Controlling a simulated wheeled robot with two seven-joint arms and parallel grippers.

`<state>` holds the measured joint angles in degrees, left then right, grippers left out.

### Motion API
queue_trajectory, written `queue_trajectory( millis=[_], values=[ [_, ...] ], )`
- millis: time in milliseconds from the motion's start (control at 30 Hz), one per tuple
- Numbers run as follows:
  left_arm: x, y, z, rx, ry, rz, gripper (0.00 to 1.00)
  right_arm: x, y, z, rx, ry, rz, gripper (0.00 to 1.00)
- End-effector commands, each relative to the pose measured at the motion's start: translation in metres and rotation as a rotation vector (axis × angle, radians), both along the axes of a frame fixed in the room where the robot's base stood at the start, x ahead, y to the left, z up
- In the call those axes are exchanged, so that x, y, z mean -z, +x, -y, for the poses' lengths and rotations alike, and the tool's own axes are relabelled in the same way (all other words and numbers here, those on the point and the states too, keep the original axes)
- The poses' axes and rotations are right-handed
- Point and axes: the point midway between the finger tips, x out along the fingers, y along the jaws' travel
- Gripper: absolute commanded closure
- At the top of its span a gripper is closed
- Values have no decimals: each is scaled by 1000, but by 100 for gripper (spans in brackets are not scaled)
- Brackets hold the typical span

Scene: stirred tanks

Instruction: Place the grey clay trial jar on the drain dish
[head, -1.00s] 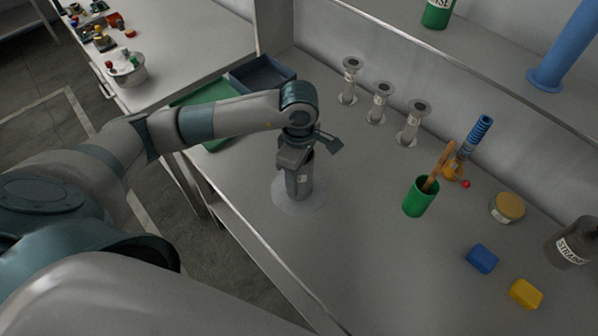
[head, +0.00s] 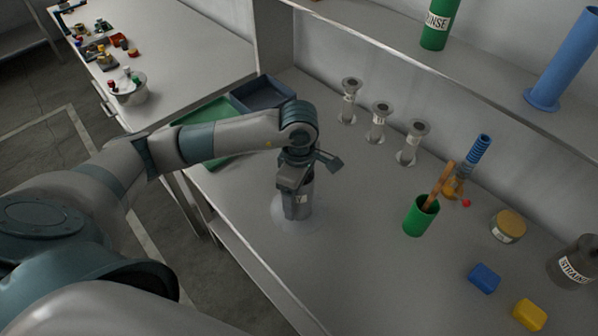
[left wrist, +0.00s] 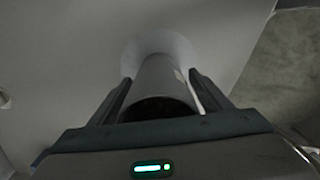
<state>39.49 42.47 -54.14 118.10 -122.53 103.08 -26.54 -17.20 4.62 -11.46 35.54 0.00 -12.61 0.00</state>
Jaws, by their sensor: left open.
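A grey jar (head: 298,207) with a small pale label stands upright on a pale round dish (head: 279,219) near the front edge of the bench. My left gripper (head: 296,190) is above it, pointing down, with its fingers at the jar's upper part. In the left wrist view the jar (left wrist: 163,80) lies between the two open fingers (left wrist: 165,98), and the pale dish (left wrist: 180,42) shows under its far end. Whether a finger touches the jar I cannot tell. My right gripper is not in view.
Three grey flared-top jars (head: 378,122) stand along the back. To the right are a green cup (head: 420,216), a lidded jar (head: 507,226), a blue block (head: 484,279) and a yellow block (head: 530,314). A green tray (head: 217,112) lies behind my arm.

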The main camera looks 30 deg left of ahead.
Motion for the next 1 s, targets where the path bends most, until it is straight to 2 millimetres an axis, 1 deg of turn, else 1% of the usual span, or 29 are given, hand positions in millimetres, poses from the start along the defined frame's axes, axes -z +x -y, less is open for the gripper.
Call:
queue_trajectory(
  millis=[33, 167, 433, 600, 800, 1000],
  values=[
    [-4, 2, 0, 1, -1, 7, 28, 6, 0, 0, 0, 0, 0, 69],
    [-21, 2, 0, 2, -1, 8, 28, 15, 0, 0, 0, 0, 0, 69],
    [-68, 2, 0, 2, 0, 10, 28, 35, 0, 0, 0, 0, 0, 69],
    [-96, 2, 0, 1, 0, 8, 28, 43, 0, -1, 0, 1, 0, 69],
    [-112, 1, 0, 0, -1, 5, 28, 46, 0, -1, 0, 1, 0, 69],
    [-117, 1, 0, 0, -1, 2, 28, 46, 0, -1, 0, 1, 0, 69]
  ],
)
